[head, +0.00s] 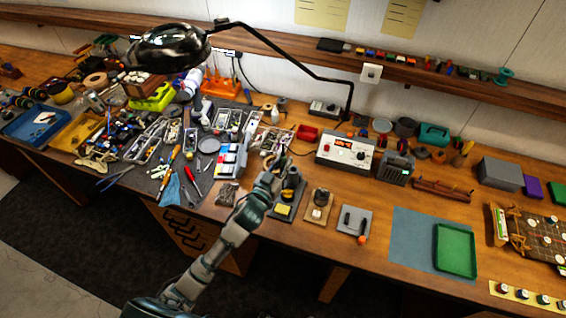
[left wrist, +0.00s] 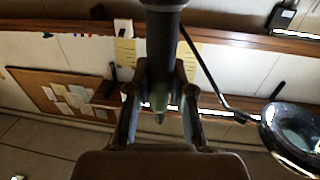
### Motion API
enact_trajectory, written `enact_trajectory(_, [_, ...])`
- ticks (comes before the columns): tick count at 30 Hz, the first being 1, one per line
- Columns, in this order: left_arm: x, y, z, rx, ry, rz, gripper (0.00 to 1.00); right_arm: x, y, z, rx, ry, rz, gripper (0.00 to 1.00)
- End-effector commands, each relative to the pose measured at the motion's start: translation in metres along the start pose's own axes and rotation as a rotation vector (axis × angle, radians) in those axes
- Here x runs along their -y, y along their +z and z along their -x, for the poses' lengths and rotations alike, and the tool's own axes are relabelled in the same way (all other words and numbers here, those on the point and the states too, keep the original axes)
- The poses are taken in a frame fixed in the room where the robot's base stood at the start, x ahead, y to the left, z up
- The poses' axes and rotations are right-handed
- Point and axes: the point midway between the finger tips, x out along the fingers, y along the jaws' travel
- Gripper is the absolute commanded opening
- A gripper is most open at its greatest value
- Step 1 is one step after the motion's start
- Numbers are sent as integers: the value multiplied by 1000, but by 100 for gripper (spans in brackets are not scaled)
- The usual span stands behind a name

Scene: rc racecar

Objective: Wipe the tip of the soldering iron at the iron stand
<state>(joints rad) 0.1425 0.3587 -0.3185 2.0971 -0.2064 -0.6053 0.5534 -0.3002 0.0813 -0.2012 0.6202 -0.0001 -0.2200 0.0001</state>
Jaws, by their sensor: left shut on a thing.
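My left gripper (head: 268,184) is beside the iron stand (head: 298,207), just left of its upper part and partly in front of it. The stand has a dark base with a yellow sponge (head: 283,210) at its front. In the left wrist view my gripper (left wrist: 160,88) is shut on a dark, round-handled tool, which looks like the soldering iron (left wrist: 162,35). A narrower end shows between the fingers. In the head view the iron is hidden or too small to make out, so I cannot tell whether its tip touches the sponge. My right gripper is out of view.
A power unit with a red display (head: 345,152) stands behind, to the right. A small wooden-based holder (head: 319,207) and a grey plate (head: 354,221) lie right of the stand. Tools crowd the dark mat on the left. A lamp (head: 170,47) hangs above.

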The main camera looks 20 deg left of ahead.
Motion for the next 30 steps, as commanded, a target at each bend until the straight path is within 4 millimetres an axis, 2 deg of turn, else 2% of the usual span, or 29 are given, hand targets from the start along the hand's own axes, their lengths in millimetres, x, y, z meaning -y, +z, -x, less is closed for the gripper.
enact_trajectory(30, [-1, 2, 0, 6, 1, 3, 0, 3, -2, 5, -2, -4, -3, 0])
